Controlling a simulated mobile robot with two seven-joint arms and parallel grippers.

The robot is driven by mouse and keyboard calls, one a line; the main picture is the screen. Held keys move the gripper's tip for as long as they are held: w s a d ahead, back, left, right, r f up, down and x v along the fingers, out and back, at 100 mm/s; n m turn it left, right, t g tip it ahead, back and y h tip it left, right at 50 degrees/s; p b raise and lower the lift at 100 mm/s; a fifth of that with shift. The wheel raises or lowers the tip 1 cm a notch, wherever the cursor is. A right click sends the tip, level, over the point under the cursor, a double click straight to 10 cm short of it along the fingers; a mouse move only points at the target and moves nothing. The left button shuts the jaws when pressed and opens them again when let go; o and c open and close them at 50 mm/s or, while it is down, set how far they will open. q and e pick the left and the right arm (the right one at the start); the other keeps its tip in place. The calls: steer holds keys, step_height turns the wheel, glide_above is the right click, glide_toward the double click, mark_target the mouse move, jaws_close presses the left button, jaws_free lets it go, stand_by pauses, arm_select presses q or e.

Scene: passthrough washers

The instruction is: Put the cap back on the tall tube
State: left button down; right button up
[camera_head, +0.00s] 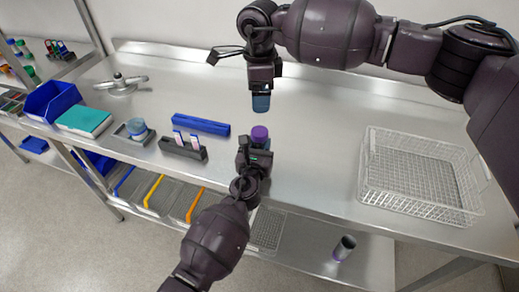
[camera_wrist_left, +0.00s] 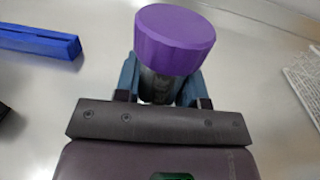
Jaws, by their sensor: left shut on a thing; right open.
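A purple cap (camera_head: 259,132) sits above the fingers of my left gripper (camera_head: 256,150). In the left wrist view the cap (camera_wrist_left: 175,40) tops a greyish tube body (camera_wrist_left: 155,86), mostly hidden between the blue-grey fingers of my left gripper (camera_wrist_left: 162,84), which is shut on it. The cap looks in line with the tube; I cannot tell how firmly it is seated. My right gripper (camera_head: 261,103) is open, points down and hangs above and behind the cap, apart from it in the head view. No thing shows between its fingers.
A dark rack (camera_head: 183,149) with two labelled tubes and a long blue block (camera_head: 201,125) stand left of my left gripper. A grey tray (camera_head: 122,134) holds a blue-lidded jar. A wire basket (camera_head: 420,207) is at the right. The steel table (camera_head: 310,115) is clear between.

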arm_select(q)
steer(key=c, duration=0.6)
jaws_free()
steer(key=shift+s+a, duration=0.15)
steer(key=shift+s, duration=0.45)
steer(key=p+v, duration=0.1)
steer(key=v, duration=0.8)
steer(key=shift+s, duration=0.3)
